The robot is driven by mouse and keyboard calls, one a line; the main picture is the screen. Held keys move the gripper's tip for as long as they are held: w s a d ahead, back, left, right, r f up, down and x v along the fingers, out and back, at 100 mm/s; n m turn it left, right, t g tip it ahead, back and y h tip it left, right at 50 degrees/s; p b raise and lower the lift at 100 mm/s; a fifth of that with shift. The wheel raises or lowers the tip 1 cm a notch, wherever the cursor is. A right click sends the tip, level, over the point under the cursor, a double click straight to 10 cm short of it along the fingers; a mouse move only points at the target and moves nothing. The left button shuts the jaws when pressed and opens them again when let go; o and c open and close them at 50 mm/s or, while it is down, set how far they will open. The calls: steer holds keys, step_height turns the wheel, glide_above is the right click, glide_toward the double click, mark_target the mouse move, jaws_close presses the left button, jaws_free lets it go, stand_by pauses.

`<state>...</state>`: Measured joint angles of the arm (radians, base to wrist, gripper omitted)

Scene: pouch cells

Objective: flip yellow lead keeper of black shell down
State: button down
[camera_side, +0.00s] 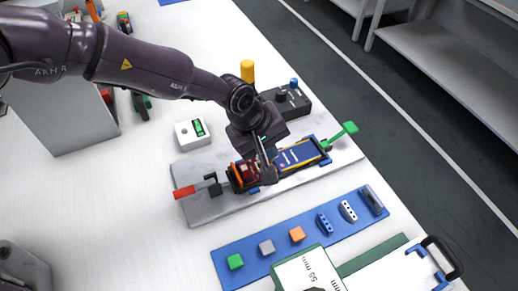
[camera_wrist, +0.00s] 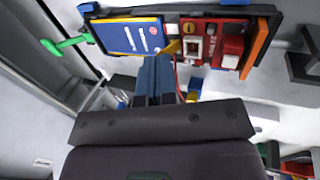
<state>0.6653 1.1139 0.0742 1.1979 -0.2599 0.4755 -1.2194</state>
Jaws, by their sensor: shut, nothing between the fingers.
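The black shell (camera_wrist: 268,32) lies on a grey plate (camera_side: 208,208). It holds a blue pouch cell (camera_side: 300,153), which also shows in the wrist view (camera_wrist: 130,37), and a red section (camera_wrist: 208,30) with small blocks. The yellow lead keeper (camera_wrist: 173,47) is a small piece between the blue cell and the red section. My gripper (camera_wrist: 155,62) is shut and empty, its fingertips right beside the keeper; I cannot tell whether they touch it. In the side view my gripper (camera_side: 269,178) is low over the shell and hides the keeper.
A green lever (camera_side: 343,134) and a red-handled clamp (camera_side: 186,191) stand at the plate's two ends. A white meter (camera_side: 192,132) and a dark box with knobs (camera_side: 288,102) stand behind. A blue strip (camera_side: 258,262) with small blocks lies in front.

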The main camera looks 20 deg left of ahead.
mark_target(287, 156)
steer(key=shift+w+d+f, duration=0.25)
steer(key=shift+w+d, duration=0.35)
steer(key=shift+w+d+f, duration=0.55)
stand_by(1.4)
steer(key=shift+s+a+f, duration=0.25)
steer(key=shift+s+a, duration=0.15)
steer(key=shift+a, duration=0.05)
steer(key=shift+s+a+f, duration=0.25)
steer(key=shift+f, duration=0.05)
step_height(287, 156, up, 14)
steer(key=s+a, duration=0.1)
steer(key=shift+s+r, duration=0.15)
steer(key=shift+r, duration=0.1)
steer(key=shift+a, duration=0.1)
